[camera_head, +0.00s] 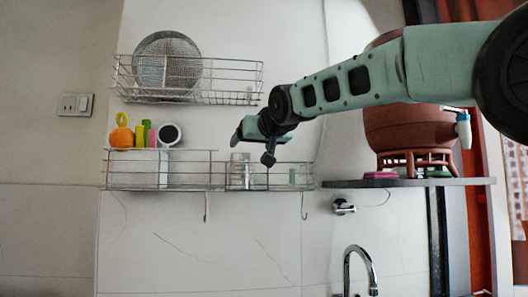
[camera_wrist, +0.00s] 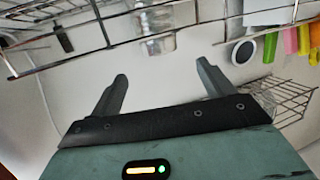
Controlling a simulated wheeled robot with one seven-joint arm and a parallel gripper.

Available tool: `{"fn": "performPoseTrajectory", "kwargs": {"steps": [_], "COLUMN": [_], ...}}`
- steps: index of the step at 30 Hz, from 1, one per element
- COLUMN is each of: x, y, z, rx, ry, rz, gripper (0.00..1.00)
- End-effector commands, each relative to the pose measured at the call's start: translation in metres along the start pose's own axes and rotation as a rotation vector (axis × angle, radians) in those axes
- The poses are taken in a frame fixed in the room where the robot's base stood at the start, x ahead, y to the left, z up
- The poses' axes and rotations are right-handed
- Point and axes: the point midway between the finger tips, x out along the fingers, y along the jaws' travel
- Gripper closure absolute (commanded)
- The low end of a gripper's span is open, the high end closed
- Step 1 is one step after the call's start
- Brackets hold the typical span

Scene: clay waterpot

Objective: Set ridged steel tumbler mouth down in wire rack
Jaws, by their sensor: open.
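A shiny steel tumbler (camera_head: 240,172) stands in the right section of the lower wire rack (camera_head: 211,188) on the wall. It also shows blurred in the wrist view (camera_wrist: 155,30), partly behind the rack's wires. I cannot tell which way its mouth faces. My gripper (camera_head: 253,147) is open and empty, just above and in front of the tumbler in the head view. In the wrist view the two fingers of my gripper (camera_wrist: 162,72) are spread, with the tumbler beyond the gap, apart from both.
The rack's left part holds an orange ball (camera_head: 121,137), colored items and a round-faced white object (camera_head: 170,134). An upper wire rack (camera_head: 225,98) holds a steel plate (camera_head: 168,64). A clay pot (camera_head: 405,130) stands on a right shelf (camera_head: 410,183), above a tap (camera_head: 358,262).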

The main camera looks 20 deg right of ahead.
Motion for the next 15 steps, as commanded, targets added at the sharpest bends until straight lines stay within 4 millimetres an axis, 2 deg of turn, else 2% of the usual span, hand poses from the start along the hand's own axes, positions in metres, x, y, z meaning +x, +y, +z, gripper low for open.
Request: {"fn": "performPoseTrajectory", "kwargs": {"steps": [1,15], "x": [-0.004,-0.046], "y": [-0.001,-0.001], "z": [0.006,0.004], "rx": [0.001,0.001], "ry": [0.004,0.002], "rz": [-0.005,-0.003], "gripper": [0.20,0.20]}}
